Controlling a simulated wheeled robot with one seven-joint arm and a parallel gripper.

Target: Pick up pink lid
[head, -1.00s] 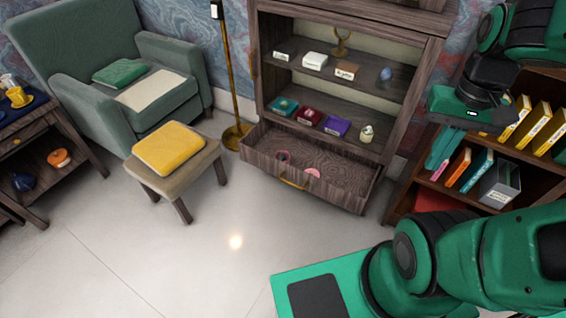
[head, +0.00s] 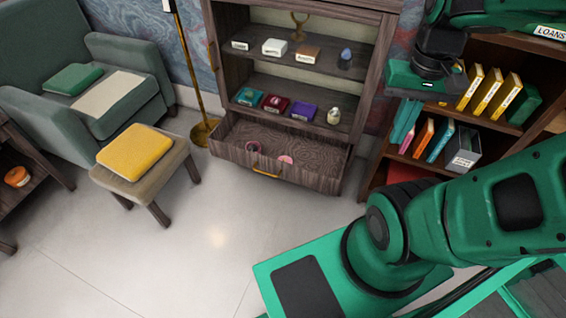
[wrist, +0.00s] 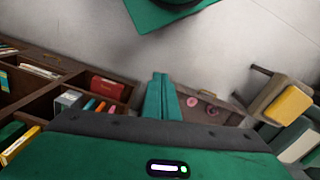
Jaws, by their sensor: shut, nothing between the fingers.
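The pink lid (head: 286,159) is a small pink disc in the pulled-out drawer (head: 318,180) of the dark wooden cabinet. A small dark pink ring-like thing (head: 252,147) lies in the same drawer to its left. Two small pink things also show in the drawer in the wrist view (wrist: 192,101); they are too small there to tell apart surely. My gripper (head: 402,128) hangs in front of the bookshelf, right of the drawer and well apart from the lid. Its green fingers (wrist: 160,90) are together, with nothing between them.
The bookshelf (head: 500,130) with several books stands right of the cabinet. Boxes and an egg-like thing (head: 333,116) sit on the cabinet's shelves above the drawer. A stool (head: 150,178) with a yellow cushion, an armchair (head: 120,60) and a lamp pole stand left. The floor before the drawer is clear.

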